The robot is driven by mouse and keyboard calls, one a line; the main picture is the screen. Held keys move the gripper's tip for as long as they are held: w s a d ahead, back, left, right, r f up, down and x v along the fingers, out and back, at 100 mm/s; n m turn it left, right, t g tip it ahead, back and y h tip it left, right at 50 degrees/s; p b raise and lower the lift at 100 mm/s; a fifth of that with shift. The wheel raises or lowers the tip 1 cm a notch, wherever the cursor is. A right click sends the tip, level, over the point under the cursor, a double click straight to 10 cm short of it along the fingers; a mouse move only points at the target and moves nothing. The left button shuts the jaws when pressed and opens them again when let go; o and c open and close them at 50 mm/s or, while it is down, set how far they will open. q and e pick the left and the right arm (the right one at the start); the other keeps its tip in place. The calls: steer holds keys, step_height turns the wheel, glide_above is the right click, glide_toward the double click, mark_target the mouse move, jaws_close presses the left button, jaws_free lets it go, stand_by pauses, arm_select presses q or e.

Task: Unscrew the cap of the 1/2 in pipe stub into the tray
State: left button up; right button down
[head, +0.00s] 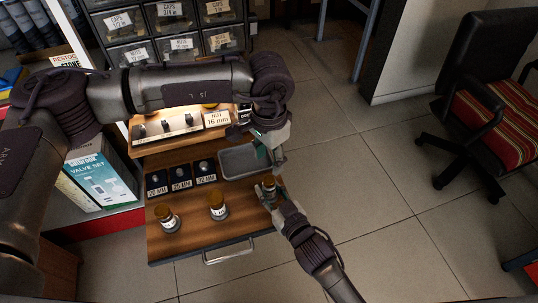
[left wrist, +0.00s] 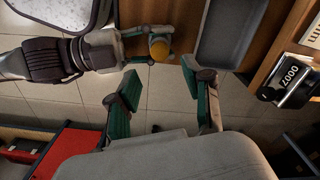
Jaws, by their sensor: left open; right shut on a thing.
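A pipe stub with a brass-coloured cap (head: 269,182) is held in my right gripper (head: 272,190) at the right edge of the wooden drawer. The cap (left wrist: 160,48) also shows in the left wrist view. My left gripper (head: 278,157) is open, above and beyond the stub and apart from it; its teal fingers have nothing between them in the left wrist view (left wrist: 165,103). The grey tray (head: 238,164) lies on the drawer, left of my left gripper, and looks empty. The held stub's size label cannot be read.
Two other capped stubs, one at the left (head: 168,220) and one in the middle (head: 217,207), stand on the drawer (head: 190,240). Small black size-marked holders (head: 181,178) sit behind them. A valve set box (head: 105,178) stands left. Floor at right is clear up to a chair (head: 490,100).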

mark_target(269, 180)
arm_select(q)
steer(key=shift+f, duration=3.95)
